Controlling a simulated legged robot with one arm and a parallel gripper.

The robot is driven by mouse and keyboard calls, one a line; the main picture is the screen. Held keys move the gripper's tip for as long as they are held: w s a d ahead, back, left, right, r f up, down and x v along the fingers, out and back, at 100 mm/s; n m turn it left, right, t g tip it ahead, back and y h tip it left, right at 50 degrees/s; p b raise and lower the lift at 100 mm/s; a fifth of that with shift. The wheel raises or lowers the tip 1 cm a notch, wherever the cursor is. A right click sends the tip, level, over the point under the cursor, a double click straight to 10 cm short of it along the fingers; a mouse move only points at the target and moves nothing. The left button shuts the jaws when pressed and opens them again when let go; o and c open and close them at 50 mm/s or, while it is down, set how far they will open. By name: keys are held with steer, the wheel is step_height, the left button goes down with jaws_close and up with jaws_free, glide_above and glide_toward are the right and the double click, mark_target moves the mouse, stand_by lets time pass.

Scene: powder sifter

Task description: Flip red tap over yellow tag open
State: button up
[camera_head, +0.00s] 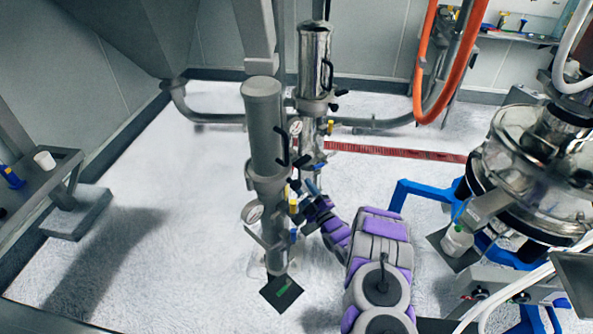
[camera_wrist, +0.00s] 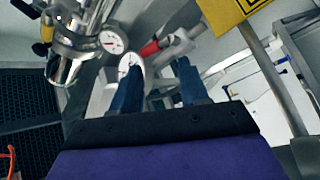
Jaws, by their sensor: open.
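The red tap (camera_wrist: 150,48) shows in the wrist view as a short red handle beside grey metal pipework. The yellow tag (camera_wrist: 228,12) with black markings is at the top of the wrist view, right of the tap and cut off by the frame edge. My gripper (camera_wrist: 158,67) is open, its two blue fingers apart with nothing seen between them. The tap appears beyond the fingertips, nearer the left finger; contact cannot be told. In the head view my gripper (camera_head: 312,188) is beside the near grey column, and I cannot make out the red tap there.
Round gauges (camera_wrist: 112,42) and a shiny metal cylinder (camera_wrist: 66,68) are left of the fingers in the wrist view. A slanted grey post (camera_wrist: 275,78) is at right. In the head view, the grey column (camera_head: 264,125) stands close to my arm; floor to its left is clear.

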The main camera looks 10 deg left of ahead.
steer(key=s+d+r+m+g+y+b, duration=0.1)
steer(key=s+d+r+m+g+b, duration=0.15)
steer(key=d+m, duration=0.25)
steer(key=s+d+r+m+g+b, duration=0.1)
steer(key=d+r+m+g, duration=0.15)
steer(key=d+m, duration=0.25)
steer(key=b+x, duration=0.3)
steer(key=x, duration=1.4)
steer(key=shift+a+f+g, duration=0.25)
steer(key=shift+a+g, duration=0.05)
steer(key=shift+a, duration=0.15)
jaws_close()
